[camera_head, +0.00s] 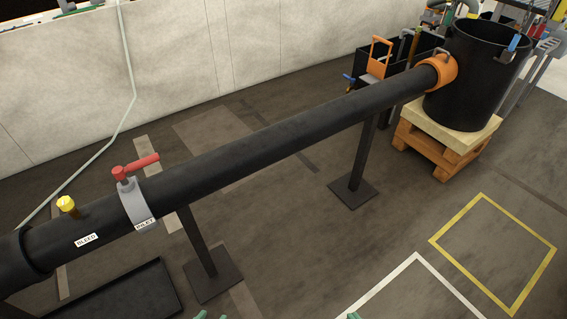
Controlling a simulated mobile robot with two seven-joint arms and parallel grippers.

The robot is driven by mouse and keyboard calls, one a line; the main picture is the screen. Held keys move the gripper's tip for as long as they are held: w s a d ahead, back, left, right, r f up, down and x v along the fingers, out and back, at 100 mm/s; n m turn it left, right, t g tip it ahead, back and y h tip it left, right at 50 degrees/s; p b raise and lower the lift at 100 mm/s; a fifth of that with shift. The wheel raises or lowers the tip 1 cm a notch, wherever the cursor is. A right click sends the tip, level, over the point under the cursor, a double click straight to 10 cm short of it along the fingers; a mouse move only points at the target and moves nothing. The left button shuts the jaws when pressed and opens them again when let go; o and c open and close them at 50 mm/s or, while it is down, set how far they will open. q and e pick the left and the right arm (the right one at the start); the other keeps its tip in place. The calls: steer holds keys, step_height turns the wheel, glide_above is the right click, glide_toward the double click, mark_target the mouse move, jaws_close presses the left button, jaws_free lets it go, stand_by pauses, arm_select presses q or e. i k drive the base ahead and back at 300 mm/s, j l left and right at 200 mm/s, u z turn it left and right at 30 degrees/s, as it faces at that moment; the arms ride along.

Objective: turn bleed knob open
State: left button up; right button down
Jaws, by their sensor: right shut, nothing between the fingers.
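The yellow bleed knob (67,206) stands upright on top of the black pipe (290,132) at the left. A white label reading BLEED (87,240) is on the pipe's near side below it. Only green tips of my grippers show at the bottom edge. My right gripper (353,316) is shut and empty, far to the right of the knob and apart from it. Small green tips of what looks like my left gripper (211,316) are cut off by the edge, so its opening cannot be judged. Neither gripper touches the knob.
A red lever (137,167) on a grey collar labelled INLET (141,205) sits just right of the knob. A black tray (115,295) lies below the pipe. Pipe stands (354,189) rise from the floor. A black barrel (475,80) stands on a wooden pallet (440,150).

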mark_target(65, 203)
steer(key=u, duration=1.6)
